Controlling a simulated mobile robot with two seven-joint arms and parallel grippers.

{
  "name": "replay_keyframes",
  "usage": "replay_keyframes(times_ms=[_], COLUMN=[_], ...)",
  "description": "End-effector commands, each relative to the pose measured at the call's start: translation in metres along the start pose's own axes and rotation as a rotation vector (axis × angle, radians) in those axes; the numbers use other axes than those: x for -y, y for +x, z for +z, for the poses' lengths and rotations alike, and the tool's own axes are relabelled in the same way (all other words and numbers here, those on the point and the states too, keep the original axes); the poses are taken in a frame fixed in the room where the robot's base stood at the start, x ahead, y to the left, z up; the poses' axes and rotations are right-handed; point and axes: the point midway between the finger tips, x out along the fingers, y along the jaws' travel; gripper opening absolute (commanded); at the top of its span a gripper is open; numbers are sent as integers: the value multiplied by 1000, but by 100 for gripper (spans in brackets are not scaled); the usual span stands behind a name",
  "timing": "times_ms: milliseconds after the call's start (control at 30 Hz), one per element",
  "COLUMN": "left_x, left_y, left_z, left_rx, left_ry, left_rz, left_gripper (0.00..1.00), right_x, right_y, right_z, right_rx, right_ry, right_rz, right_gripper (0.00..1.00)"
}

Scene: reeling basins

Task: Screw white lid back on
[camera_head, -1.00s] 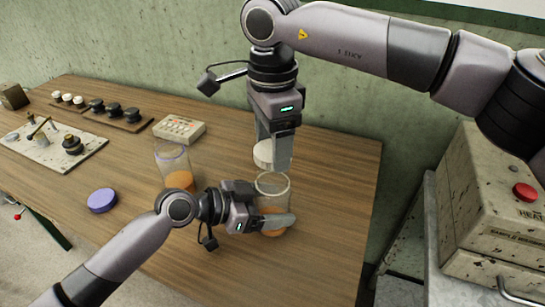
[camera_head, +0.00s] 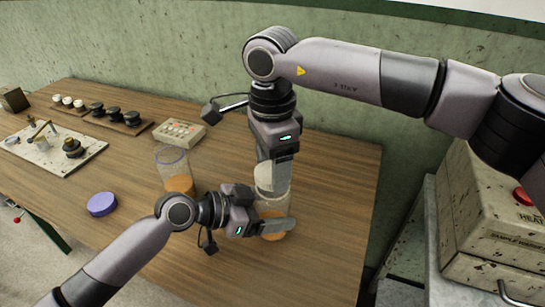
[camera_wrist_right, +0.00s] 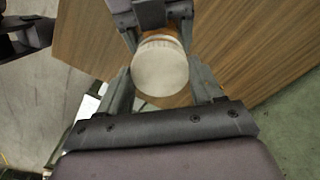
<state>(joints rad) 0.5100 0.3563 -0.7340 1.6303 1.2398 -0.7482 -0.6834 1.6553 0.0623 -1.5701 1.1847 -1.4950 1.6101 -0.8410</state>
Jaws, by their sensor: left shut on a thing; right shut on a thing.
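The white lid (camera_head: 264,177) is in my right gripper (camera_head: 273,172), which is shut on it and points down. The lid is at the mouth of a clear jar (camera_head: 272,204) with orange contents; I cannot tell whether it touches the rim. In the right wrist view the round lid (camera_wrist_right: 160,66) sits between the two fingers, over the jar. My left gripper (camera_head: 272,228) is shut on the jar low on its side, and the jar stands upright on the table. The fingers hide part of the lid and jar.
A second clear jar (camera_head: 175,172) with orange contents stands open to the left. A purple lid (camera_head: 102,204) lies on the wooden table (camera_head: 325,215). A keypad box (camera_head: 179,134) and a speckled board (camera_head: 55,148) are farther back. The table's right side is clear.

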Motion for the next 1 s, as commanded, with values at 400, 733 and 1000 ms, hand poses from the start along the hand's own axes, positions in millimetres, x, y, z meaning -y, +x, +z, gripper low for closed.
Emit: replay_keyframes(times_ms=[400, 733, 1000], left_x=[0, 0, 0], left_y=[0, 0, 0], left_z=[0, 0, 0], left_rx=[1, 1, 1], left_ry=[0, 0, 0], left_rz=[0, 0, 0], left_gripper=[23, 23, 23], right_x=[0, 0, 0], right_y=[2, 5, 11], right_z=[0, 0, 0], right_rx=[0, 0, -1], right_ry=[0, 1, 1], right_rz=[-1, -1, -2], right_gripper=[38, 38, 38])
